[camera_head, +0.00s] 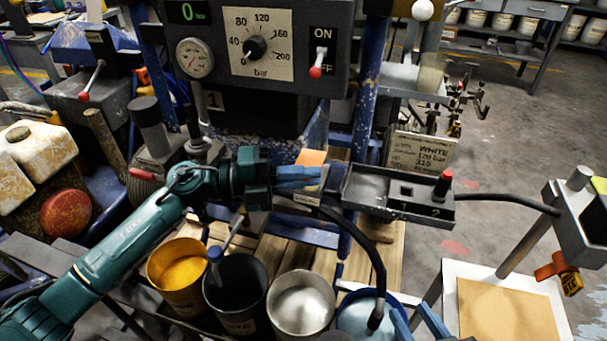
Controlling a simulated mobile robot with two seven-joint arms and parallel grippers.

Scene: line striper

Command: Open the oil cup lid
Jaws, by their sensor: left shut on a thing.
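My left gripper (318,177) reaches in from the left at mid-picture. Its blue fingers are shut on a small part by the left end of a dark metal tray (368,188). The fingers hide most of that part, so I cannot tell whether it is the oil cup lid. An orange piece (311,158) shows just above the fingers. I cannot clearly make out the oil cup or whether its lid is raised. My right gripper (416,318) shows at the bottom edge, with two blue fingers apart and nothing seen between them.
Paint buckets stand below: yellow (183,270), black (235,290) and whitish (300,303). A black hose (372,250) hangs near my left gripper. The control panel (260,45) stands behind. The floor at right is fairly open.

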